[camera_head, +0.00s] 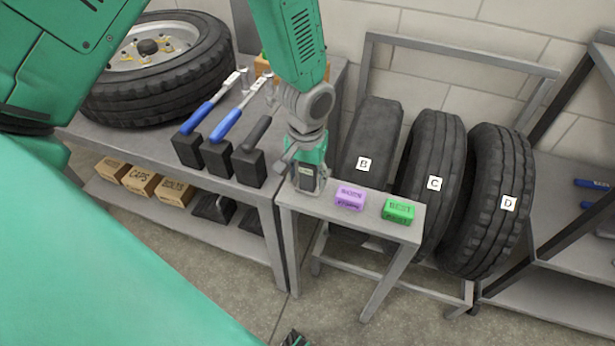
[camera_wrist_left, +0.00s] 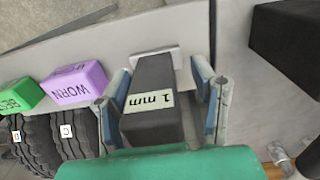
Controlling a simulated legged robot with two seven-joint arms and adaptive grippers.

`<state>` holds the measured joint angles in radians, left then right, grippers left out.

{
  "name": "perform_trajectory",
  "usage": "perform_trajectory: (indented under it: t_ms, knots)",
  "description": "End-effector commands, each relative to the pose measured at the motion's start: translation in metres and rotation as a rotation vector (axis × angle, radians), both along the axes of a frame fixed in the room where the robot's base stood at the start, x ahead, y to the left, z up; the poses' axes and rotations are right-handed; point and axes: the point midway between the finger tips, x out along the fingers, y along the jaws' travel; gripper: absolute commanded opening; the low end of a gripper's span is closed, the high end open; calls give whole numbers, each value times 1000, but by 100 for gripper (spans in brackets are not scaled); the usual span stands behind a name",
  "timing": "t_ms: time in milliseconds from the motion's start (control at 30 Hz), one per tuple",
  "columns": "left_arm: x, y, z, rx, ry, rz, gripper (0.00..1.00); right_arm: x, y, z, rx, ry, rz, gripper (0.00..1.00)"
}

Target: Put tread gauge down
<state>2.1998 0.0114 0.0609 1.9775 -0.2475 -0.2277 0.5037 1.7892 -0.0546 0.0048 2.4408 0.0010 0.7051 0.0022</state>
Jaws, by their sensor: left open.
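The tread gauge (camera_wrist_left: 150,125) is a dark block with a pale "1 mm" label and a light grey crosspiece at its far end. In the left wrist view it lies between the two fingers of my left gripper (camera_wrist_left: 162,92), with a gap showing on at least the right side. In the head view my left gripper (camera_head: 307,184) points down at the left end of the small grey side table (camera_head: 360,222). It is open around the gauge, which it mostly hides there. Whether the gauge rests fully on the tabletop is hard to tell. My right gripper is not seen.
A purple WORN block (camera_head: 350,197) and a green block (camera_head: 398,211) sit to the right on the side table. Tyres B (camera_head: 370,140), C (camera_head: 432,180) and D (camera_head: 490,200) stand behind. Blue- and black-handled tools stand in dark holders (camera_head: 216,158) on the left bench.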

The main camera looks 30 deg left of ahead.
Motion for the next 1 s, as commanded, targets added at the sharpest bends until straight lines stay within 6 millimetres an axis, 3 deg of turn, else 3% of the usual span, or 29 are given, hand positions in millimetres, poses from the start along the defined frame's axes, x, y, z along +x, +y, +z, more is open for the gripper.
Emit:
perform_trajectory:
  t_ms: [400,600,867,1000]
  knots:
    - [1,0,87,-1,-4,1,52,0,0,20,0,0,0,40]
    - [1,0,111,-1,-2,0,52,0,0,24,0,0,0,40]
    - [-3,0,110,-3,2,-4,52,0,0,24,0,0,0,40]
    - [-30,-3,63,-20,11,-43,52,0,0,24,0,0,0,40]
